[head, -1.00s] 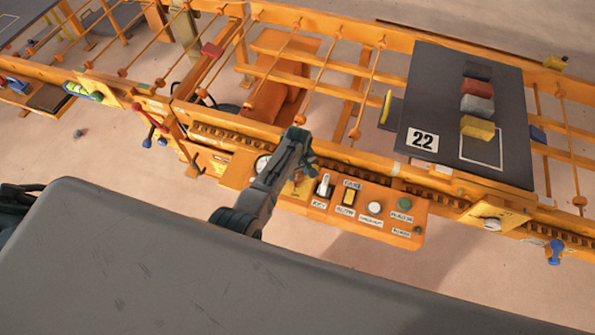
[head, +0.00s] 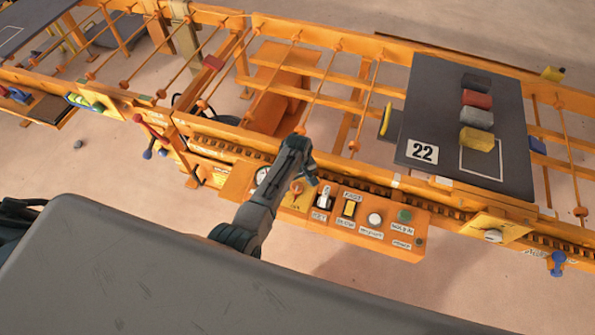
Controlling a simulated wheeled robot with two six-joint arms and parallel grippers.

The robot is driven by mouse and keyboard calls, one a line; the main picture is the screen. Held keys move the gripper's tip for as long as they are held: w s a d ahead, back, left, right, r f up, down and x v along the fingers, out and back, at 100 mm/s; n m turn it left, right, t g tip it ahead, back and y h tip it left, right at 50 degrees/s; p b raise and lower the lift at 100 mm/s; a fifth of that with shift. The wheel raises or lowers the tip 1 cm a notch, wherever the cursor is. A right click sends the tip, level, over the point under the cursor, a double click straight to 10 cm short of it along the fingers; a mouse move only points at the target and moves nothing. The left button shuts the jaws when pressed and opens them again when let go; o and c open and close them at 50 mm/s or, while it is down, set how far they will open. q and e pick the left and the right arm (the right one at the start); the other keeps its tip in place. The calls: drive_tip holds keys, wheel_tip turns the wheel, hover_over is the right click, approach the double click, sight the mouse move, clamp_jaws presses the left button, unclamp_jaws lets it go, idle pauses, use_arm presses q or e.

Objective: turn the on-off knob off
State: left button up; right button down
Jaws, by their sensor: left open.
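The orange control panel (head: 385,241) stands in the middle of the head view. An orange-red knob (head: 297,187) on a yellow plate sits at its left part, partly hidden by my left arm; I take it to be the on-off knob, though its label is not readable. My left gripper (head: 309,174) is open, just above and beside this knob, pointing down at the panel. I cannot tell whether it touches the knob. The knob's turn position is unclear. My right gripper is not in view.
Right of the knob are a black-and-white switch (head: 324,199), a yellow rocker (head: 349,208), a white button (head: 374,219) and a green button (head: 404,215). A gauge (head: 262,174) is to the left. The dark board marked 22 (head: 412,128) holds several blocks behind the panel.

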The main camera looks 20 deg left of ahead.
sight(297, 186)
use_arm(q)
wheel_tip(297, 186, up, 9)
drive_tip(key=b, duration=0.1)
drive_tip(key=shift+f, duration=0.1)
idle(0.6)
drive_tip(key=s+a+r+m+t, duration=0.1)
drive_tip(key=s+a+r+m, duration=0.15)
drive_tip(key=s, duration=0.45)
drive_tip(key=s+a+r+m+t, duration=0.1)
drive_tip(key=s+a+m, duration=0.1)
drive_tip(key=s+a, duration=0.35)
drive_tip(key=s+a+r+m, duration=0.1)
drive_tip(key=s+a+m, duration=0.1)
drive_tip(key=s, duration=0.7)
drive_tip(key=s+r+m+t+y, duration=0.1)
drive_tip(key=s+r+m+t, duration=0.15)
drive_tip(key=s+r, duration=0.6)
drive_tip(key=s+a+f+g+b, duration=0.1)
drive_tip(key=a+f+b, duration=0.1)
drive_tip(key=f, duration=1.6)
drive_tip(key=s+a+f+g+b, duration=0.1)
drive_tip(key=a+f+b, duration=0.1)
drive_tip(key=f, duration=1.6)
drive_tip(key=s+f+g+b, duration=0.1)
drive_tip(key=s+f+b, duration=0.2)
drive_tip(key=s+f, duration=1.4)
wheel_tip(297, 186, down, 4)
drive_tip(key=shift+s+a+f+b, duration=0.25)
drive_tip(key=shift+a+b, duration=0.05)
